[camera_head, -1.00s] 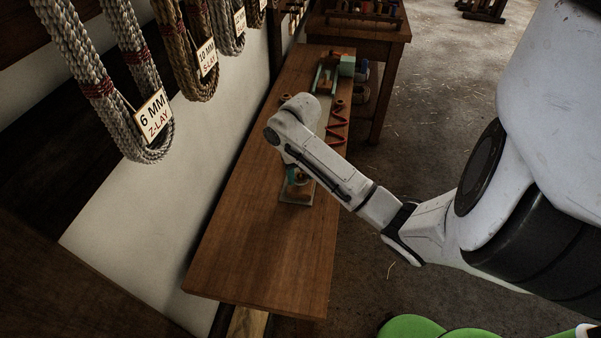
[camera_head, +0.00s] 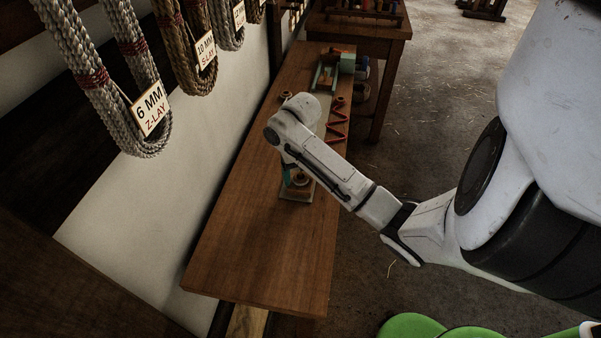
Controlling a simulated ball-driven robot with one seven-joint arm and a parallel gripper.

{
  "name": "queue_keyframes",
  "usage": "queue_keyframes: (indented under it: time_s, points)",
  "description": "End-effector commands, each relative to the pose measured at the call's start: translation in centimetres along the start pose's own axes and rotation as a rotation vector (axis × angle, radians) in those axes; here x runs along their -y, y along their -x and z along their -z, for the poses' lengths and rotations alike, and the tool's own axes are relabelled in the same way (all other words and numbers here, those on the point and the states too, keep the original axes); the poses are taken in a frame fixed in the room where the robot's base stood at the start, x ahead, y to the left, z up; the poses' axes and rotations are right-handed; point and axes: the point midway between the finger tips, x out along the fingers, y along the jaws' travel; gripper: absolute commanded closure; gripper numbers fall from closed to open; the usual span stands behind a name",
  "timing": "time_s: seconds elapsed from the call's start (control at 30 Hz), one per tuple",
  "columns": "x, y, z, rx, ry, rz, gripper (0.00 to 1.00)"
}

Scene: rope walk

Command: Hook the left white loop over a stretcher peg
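I cannot make out a white loop or a stretcher peg in this view. My arm reaches over the wooden bench from the right, and its bent joint hides part of the bench top. Just under the arm, a small fixture with a grey base plate (camera_head: 297,195) stands on the bench, with teal and dark round parts partly covered by the arm. Red zigzag pieces (camera_head: 337,128) lie beyond the arm, near the bench's right edge. A teal device (camera_head: 326,78) stands at the far end.
The near part of the wooden bench (camera_head: 265,255) is clear. Rope hanks with a "6 MM Z-LAY" tag (camera_head: 149,109) hang along the left wall. A second table (camera_head: 360,28) stands at the back. A green rounded object (camera_head: 415,327) is at the bottom right.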

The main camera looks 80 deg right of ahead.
Motion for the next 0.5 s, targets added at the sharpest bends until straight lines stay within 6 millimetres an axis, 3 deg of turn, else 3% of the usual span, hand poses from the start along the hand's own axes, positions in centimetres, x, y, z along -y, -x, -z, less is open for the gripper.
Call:
queue_keyframes:
  time_s: [0.33,0.5]
  points:
    - [0.0,0.3,0.0,0.000,0.000,0.000,0.20]
    - [0.0,2.4,-0.1,0.004,0.000,-0.001,0.20]
